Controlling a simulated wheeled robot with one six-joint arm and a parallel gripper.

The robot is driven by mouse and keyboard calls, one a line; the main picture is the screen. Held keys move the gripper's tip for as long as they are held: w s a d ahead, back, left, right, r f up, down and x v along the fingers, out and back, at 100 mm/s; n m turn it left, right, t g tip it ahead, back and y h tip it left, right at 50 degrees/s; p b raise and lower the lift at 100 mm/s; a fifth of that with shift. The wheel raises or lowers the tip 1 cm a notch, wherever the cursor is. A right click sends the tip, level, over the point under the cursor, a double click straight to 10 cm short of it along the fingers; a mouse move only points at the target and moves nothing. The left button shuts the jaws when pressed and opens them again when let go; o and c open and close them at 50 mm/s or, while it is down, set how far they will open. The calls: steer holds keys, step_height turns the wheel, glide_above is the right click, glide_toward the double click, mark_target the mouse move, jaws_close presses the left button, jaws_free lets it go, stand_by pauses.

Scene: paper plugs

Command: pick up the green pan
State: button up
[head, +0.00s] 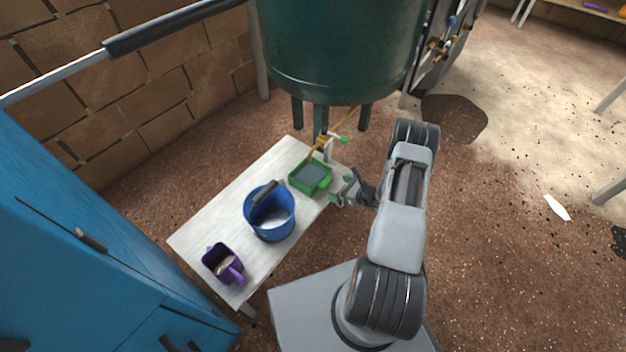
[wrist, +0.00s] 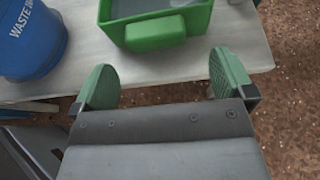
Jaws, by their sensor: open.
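The green pan (head: 302,184) sits on the white table near its far right end, below the tap of a big green tank. It is square with a short green handle and holds something grey. In the wrist view the pan (wrist: 118,34) is at the top, with its block-like handle (wrist: 156,32) facing me. My gripper (head: 338,192) is just to the right of the pan in the head view. In the wrist view my gripper (wrist: 160,80) is open and empty, its two green-padded fingers spread wider than the handle and short of it.
A blue bucket (head: 284,226) stands next to the pan; it also shows in the wrist view (wrist: 34,62). A purple two-handled cup (head: 236,262) is at the near end of the white table (head: 205,218). The green tank (head: 335,50) overhangs behind. A blue cabinet (head: 70,250) stands left.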

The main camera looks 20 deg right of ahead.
mark_target(329, 185)
steer(key=b+x, duration=0.1)
steer(key=x, duration=0.3)
steer(key=shift+a+f+b, duration=0.1)
steer(key=shift+a+b, duration=0.15)
steer(key=shift+b, duration=0.15)
steer(key=shift+w+a, duration=0.25)
steer(key=shift+w, duration=0.1)
steer(key=shift+c, duration=0.2)
steer(key=c, duration=1)
